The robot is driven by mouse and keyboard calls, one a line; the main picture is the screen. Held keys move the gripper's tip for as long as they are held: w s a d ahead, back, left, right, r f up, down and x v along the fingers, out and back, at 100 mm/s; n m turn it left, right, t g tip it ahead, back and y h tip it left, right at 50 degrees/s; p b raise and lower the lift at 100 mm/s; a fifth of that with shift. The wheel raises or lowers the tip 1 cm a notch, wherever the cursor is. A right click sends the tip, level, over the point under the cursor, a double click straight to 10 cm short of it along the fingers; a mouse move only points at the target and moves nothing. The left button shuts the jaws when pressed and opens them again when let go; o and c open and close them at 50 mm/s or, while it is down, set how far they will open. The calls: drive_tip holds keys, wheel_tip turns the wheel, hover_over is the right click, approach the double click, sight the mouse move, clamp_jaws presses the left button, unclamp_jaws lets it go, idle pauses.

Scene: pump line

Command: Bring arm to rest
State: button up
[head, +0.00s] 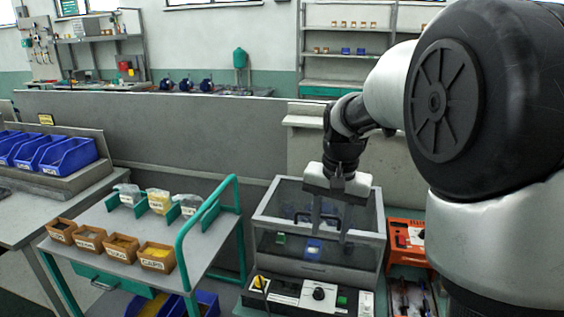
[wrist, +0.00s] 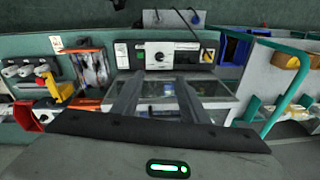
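My arm reaches in from the right in the head view and bends down. My gripper (head: 331,228) hangs over a clear-walled test box (head: 262,217), pointing down. In the wrist view the two fingers of my gripper (wrist: 156,80) stand apart with nothing held between them. A small blue-and-white part (head: 313,247) shows in the box beneath the fingers, with a green part (head: 280,239) to its left. I cannot tell the exact gap between fingertips and box.
A control panel (head: 318,293) with a knob fronts the box. An orange case (head: 405,238) is to its right. A green-railed cart (head: 110,225) with brown bins and bags stands left. Blue bins (head: 68,157) sit farther left. A grey partition (head: 190,125) runs behind.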

drive_tip(key=s+r+n+t+p, duration=0.2)
drive_tip(key=s+r, duration=0.3)
drive_tip(key=s, duration=0.5)
drive_tip(key=s+r+n+t+p, duration=0.2)
drive_tip(key=s+r, duration=0.4)
drive_tip(key=s, duration=0.5)
drive_tip(key=shift+s+r+n+p, duration=0.2)
drive_tip(key=shift+n+p, duration=0.2)
drive_tip(key=shift+n, duration=0.2)
drive_tip(key=shift+a, duration=0.1)
